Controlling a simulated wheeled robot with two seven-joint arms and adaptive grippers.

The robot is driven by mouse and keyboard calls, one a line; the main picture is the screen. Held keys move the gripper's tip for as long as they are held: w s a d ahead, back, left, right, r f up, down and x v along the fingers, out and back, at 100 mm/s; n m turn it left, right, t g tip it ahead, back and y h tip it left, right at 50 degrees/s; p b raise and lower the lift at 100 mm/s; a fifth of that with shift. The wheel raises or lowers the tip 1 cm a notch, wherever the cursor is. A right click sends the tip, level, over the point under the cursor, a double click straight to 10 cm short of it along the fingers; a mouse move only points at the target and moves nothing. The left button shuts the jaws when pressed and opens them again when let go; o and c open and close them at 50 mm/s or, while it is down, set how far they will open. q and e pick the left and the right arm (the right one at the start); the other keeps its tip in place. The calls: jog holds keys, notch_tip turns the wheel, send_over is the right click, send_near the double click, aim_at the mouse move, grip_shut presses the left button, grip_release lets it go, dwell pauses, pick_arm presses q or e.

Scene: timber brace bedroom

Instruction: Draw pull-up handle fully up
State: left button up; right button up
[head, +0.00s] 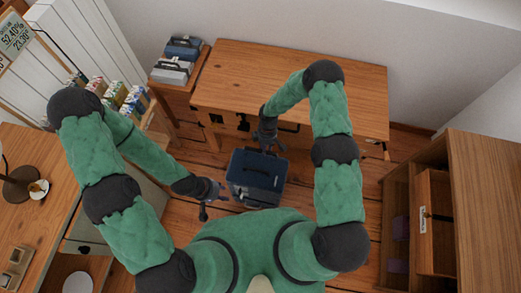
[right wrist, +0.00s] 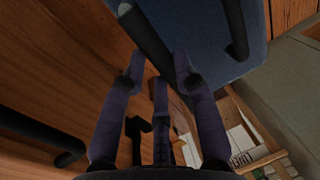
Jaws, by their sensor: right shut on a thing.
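A blue suitcase (head: 257,176) with a dark frame stands on the floor in front of the desk in the head view. Its blue face (right wrist: 215,35) fills the upper part of the right wrist view. My right gripper (head: 270,143) is at the suitcase's far edge. In the right wrist view its purple fingers (right wrist: 158,68) are around the dark bar of the pull-up handle (right wrist: 147,36), shut on it. How far the handle is drawn out is hard to tell. My left gripper (head: 212,203) is open and empty, left of the suitcase and apart from it.
A wooden desk (head: 300,85) stands just behind the suitcase, close to my right arm. A small side table (head: 177,72) with stacked boxes is at the back left. A wooden cabinet (head: 490,195) stands at the right. Some floor between suitcase and cabinet is clear.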

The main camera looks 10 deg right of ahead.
notch_tip(320, 180, up, 17)
jog(key=p, duration=1)
jog(key=shift+r, duration=0.15)
dwell(4.8)
jog(key=o, duration=1.1)
jog(key=r, duration=0.4)
jog(key=w+r, duration=0.1)
jog(key=r, duration=0.2)
jog(key=w+d+r, duration=0.1)
jog(key=r, duration=0.3)
jog(key=shift+r, duration=0.3)
